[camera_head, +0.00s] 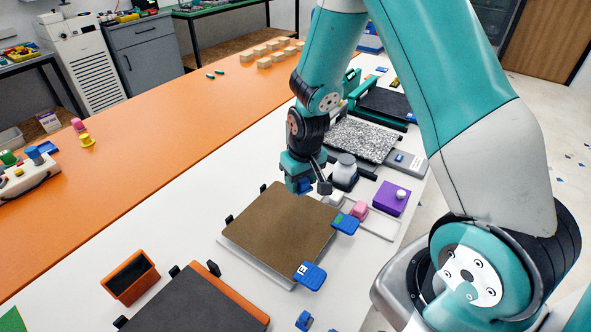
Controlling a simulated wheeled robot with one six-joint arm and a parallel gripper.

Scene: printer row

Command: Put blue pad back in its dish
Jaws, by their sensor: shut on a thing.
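My gripper (308,184) is above the far edge of the brown board, near the middle of the view. It is shut on a small blue thing (304,187), which looks like the blue pad and is mostly hidden by the gripper. A shallow white tray (378,228) lies right of the brown board, with a pink pad (359,210) at its left side. I cannot tell for sure whether this tray is the blue pad's dish.
The brown board (275,225) with blue clips (310,275) lies below my gripper. A purple block (391,198) and a grey-topped dark pot (345,170) stand to the right. An orange box (130,275) stands at lower left. The orange strip (170,145) is largely clear.

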